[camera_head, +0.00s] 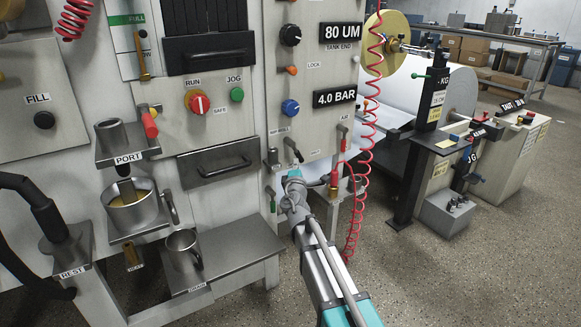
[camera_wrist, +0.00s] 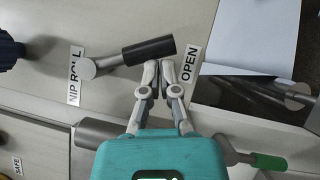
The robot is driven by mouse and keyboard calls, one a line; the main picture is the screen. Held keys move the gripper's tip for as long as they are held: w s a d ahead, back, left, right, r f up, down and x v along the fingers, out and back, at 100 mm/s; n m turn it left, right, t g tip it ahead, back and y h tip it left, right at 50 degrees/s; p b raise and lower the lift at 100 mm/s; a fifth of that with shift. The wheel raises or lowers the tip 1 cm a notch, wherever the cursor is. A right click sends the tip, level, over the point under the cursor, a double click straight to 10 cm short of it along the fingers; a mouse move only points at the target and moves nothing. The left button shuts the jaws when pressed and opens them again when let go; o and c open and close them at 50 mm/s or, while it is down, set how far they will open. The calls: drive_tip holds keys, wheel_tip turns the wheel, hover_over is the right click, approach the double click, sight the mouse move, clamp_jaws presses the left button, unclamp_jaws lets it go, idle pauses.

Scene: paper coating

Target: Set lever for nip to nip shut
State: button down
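The nip roll lever shows in the wrist view as a grey arm with a black handle (camera_wrist: 149,50). Its pivot is beside the NIP ROLL label (camera_wrist: 75,75), and its handle points to the OPEN label (camera_wrist: 190,63). In the head view the lever (camera_head: 294,149) is small, on the panel below the blue knob. My gripper (camera_wrist: 159,68) has its two fingertips side by side, with almost no gap and nothing seen between them. They are close to the handle's end, just below it in the wrist view; contact cannot be told. In the head view my gripper (camera_head: 292,184) is below the lever.
A green-handled lever (camera_wrist: 268,162) and a grey cylinder (camera_wrist: 98,132) lie close to my gripper. A coiled red hose (camera_head: 371,130) hangs right of the panel. A shelf with a metal cup (camera_head: 183,248) is at left. Open floor (camera_head: 420,280) lies at right.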

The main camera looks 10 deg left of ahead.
drive_tip(key=shift+w+d+r+p, duration=0.35)
drive_tip(key=shift+w+d, duration=0.2)
drive_tip(key=shift+d, duration=0.1)
drive_tip(key=shift+w+d+r+p, duration=0.35)
drive_tip(key=shift+w+d, duration=0.15)
drive_tip(key=shift+d, duration=0.15)
